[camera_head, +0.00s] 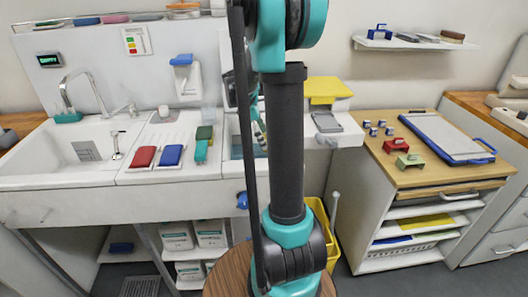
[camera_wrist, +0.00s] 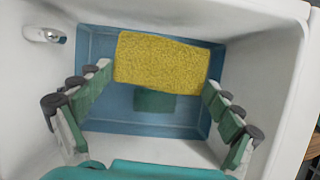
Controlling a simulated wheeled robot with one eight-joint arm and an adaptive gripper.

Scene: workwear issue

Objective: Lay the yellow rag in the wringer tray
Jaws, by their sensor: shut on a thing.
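The yellow rag (camera_wrist: 162,64) shows in the wrist view as a flat, rough-textured rectangle. My gripper (camera_wrist: 159,78) is shut on it, a fingertip at each of its short sides. The rag is over the blue wringer tray (camera_wrist: 100,121), which lies in a white basin. A dark green patch (camera_wrist: 154,101) shows below the rag; I cannot tell what it is. Whether the rag touches the tray floor is unclear. In the head view a small part of the blue tray (camera_head: 236,151) shows beside my arm, which hides the rag and most of the gripper.
Red (camera_head: 143,157), blue (camera_head: 171,155) and green (camera_head: 202,150) pads lie on the counter left of the tray. A sink (camera_head: 60,150) is farther left. A metal spout (camera_wrist: 45,35) juts from the basin wall. A wooden-topped cabinet (camera_head: 410,178) with a blue-edged board stands right.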

